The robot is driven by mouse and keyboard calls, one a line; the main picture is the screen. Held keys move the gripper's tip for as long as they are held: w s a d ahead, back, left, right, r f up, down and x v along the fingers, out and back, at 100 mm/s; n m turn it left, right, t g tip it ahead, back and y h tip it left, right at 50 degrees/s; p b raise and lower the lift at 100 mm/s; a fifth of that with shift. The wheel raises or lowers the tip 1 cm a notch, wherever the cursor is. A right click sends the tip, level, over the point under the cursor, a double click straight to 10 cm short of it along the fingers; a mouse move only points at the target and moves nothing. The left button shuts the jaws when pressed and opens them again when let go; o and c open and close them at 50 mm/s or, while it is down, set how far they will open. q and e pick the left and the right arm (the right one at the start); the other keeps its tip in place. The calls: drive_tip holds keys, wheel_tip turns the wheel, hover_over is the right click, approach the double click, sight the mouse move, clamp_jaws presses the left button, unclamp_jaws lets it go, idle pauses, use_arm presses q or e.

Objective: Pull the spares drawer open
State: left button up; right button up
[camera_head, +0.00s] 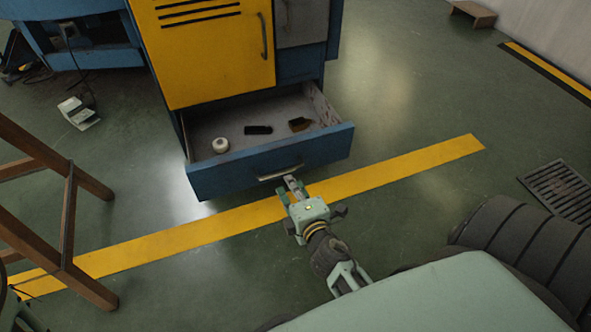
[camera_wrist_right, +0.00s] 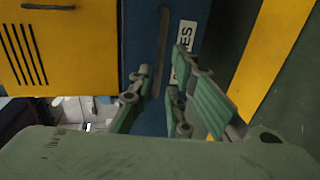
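The blue spares drawer (camera_head: 275,167) at the bottom of the cabinet is pulled out in the head view, its inside showing. Its bar handle (camera_head: 280,173) is on the front face. In the right wrist view the handle (camera_wrist_right: 161,50) runs upright beside a white label (camera_wrist_right: 184,52) ending in "ES". My right gripper (camera_head: 290,185) is at the handle. In the wrist view its fingers (camera_wrist_right: 160,88) stand apart, with the handle in line with the gap. I cannot tell whether they touch it.
The yellow cabinet door (camera_head: 205,50) above is shut. A wooden stool (camera_head: 68,215) stands left. Floor right of the drawer is clear.

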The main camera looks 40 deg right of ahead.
drive_tip(key=shift+v, duration=1.8)
